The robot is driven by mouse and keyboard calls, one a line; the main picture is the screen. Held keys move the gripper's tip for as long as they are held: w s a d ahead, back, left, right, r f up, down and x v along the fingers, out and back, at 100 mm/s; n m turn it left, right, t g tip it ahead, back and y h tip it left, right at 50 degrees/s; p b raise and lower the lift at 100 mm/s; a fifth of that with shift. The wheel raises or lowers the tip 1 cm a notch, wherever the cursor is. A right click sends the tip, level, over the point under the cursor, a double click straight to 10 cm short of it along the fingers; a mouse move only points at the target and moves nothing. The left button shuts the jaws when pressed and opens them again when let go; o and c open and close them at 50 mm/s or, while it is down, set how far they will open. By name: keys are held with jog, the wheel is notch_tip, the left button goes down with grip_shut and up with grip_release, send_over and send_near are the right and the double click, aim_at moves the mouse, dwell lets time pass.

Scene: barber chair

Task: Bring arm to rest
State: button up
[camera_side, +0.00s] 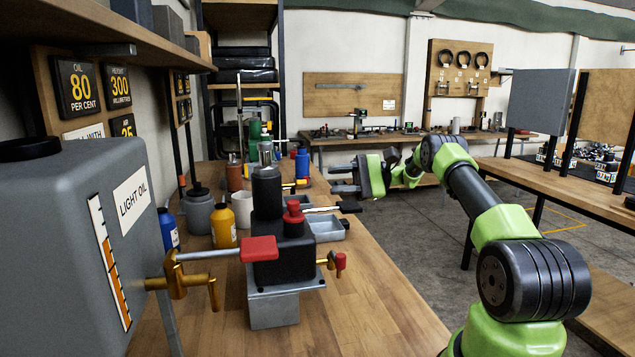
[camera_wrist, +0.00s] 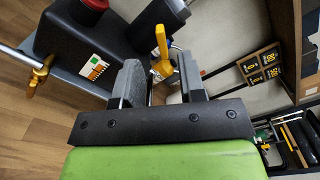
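My gripper (camera_side: 335,179) is in the middle of the side view, above the bench's right edge. It points left, and its two fingers are apart with nothing seen between them. The wrist view shows my gripper (camera_wrist: 160,76) with both dark fingers spread. A yellow tap handle (camera_wrist: 161,42) shows beyond the gap; I cannot tell how far away it is. The green and black arm reaches back to the gripper from the lower right of the side view.
A black device (camera_side: 284,262) with a red cap stands on the wooden bench (camera_side: 378,312). A grey light oil tank (camera_side: 75,240) is at left. Yellow (camera_side: 223,227) and blue (camera_side: 302,164) bottles and a grey tray (camera_side: 327,229) are nearby. Floor space (camera_side: 420,235) lies right of the bench.

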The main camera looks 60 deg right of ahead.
jog(key=shift+v, duration=0.8)
jog(key=s+a+r+n+g+h, duration=0.1)
jog(key=a+r+n+g+h, duration=0.25)
jog(key=a, duration=0.65)
jog(key=a+r+n+g+h, duration=0.1)
jog(key=a+r+n+g, duration=0.1)
jog(key=a+r+g, duration=0.55)
jog(key=s+a+f+n+t+h, duration=0.1)
jog(key=s+a+n+t+h, duration=0.1)
jog(key=s+a, duration=0.3)
jog(key=s+a+f+n+t+h, duration=0.1)
jog(key=s+a+n+t+h, duration=0.2)
jog(key=s, duration=1)
jog(key=a+n+h, duration=0.1)
jog(key=a, duration=0.2)
jog(key=shift+a, duration=0.25)
